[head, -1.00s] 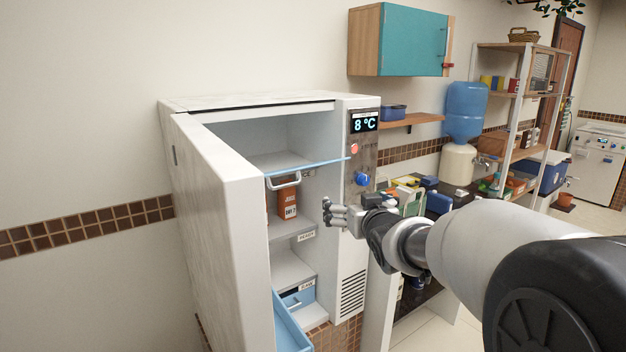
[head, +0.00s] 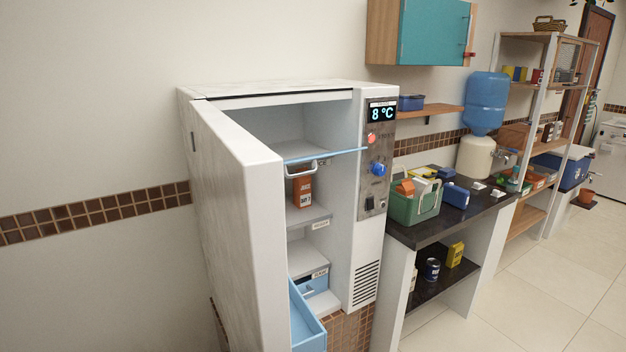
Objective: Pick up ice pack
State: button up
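No ice pack can be made out in the head view. The white fridge (head: 372,250) stands open with its door (head: 243,230) swung toward me. Inside, an orange-brown container (head: 302,190) sits on a middle shelf. A blue bin (head: 313,285) is on a lower shelf, and a light blue door tray (head: 306,318) is at the bottom of the door; what they hold is hidden. My gripper is out of view.
A dark counter (head: 440,232) right of the fridge holds a green crate (head: 413,208) with several items and a blue box (head: 456,196). A blue water jug (head: 486,103) and a shelf rack (head: 548,120) stand further right. The tiled floor (head: 530,285) at right is clear.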

aim_at(455, 196)
jog(key=i+l+u, duration=0.65)
jog(key=l+u, duration=0.2)
jog(key=i+l+u, duration=0.1)
jog(key=l+u, duration=0.2)
jog(key=l, duration=0.2)
jog(key=z, duration=1.6)
jog(key=u, duration=1.15)
jog(key=i+l+z, duration=0.1)
jog(key=i+l, duration=0.7)
jog(key=l, duration=0.2)
jog(key=i+l+z, duration=0.15)
jog(key=i+l, duration=0.65)
jog(key=l, duration=0.15)
